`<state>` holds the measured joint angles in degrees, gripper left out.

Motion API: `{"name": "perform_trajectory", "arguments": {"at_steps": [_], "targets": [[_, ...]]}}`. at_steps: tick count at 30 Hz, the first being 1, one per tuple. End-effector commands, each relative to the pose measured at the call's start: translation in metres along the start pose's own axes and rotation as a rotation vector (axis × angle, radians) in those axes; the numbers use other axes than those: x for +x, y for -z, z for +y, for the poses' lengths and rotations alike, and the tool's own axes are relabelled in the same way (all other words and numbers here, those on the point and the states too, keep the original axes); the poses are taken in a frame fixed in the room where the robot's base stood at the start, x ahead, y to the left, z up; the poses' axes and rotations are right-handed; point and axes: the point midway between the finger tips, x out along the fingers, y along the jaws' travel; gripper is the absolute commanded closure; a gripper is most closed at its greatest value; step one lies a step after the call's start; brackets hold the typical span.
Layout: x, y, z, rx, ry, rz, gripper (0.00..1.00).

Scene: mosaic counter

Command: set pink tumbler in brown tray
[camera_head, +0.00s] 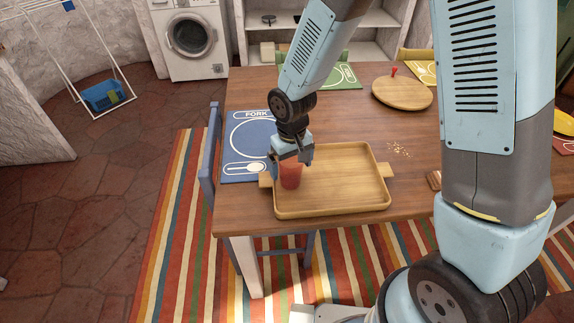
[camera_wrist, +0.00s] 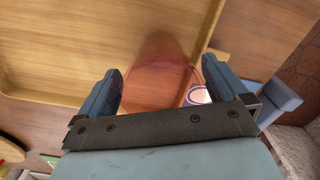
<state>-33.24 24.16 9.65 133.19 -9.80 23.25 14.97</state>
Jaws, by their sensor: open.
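The pink tumbler (camera_head: 291,177), reddish and see-through, appears upright inside the left end of the brown tray (camera_head: 331,212). In the wrist view the tumbler (camera_wrist: 160,72) shows between the two fingers, with the tray floor (camera_wrist: 75,42) behind and left of it. My gripper (camera_head: 289,164) points down over the tray's left end, its fingers apart on either side of the tumbler. In the wrist view the fingers of my gripper (camera_wrist: 162,84) stand wide, with gaps beside the tumbler. The tumbler's upper part is partly hidden by the gripper in the head view.
The tray lies near the front edge of the wooden table (camera_head: 345,122). A blue placemat (camera_head: 233,170) lies to its left, and a round board (camera_head: 402,93) lies behind right. Crumbs (camera_head: 398,149) lie right of the tray. A blue chair (camera_head: 209,165) stands at the table's left side.

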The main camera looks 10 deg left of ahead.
Motion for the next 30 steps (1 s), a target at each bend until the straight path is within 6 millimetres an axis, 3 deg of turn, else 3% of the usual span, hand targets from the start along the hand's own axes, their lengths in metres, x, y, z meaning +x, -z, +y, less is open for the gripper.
{"name": "perform_trajectory", "arguments": {"at_steps": [19,24,30], "targets": [[-0.098,0.001,0.001,0.001,0.0,0.003,0.0],[-0.113,0.0,0.001,0.001,0.0,0.001,0.0],[-0.118,0.0,0.001,0.001,0.0,0.0,0.0]]}}
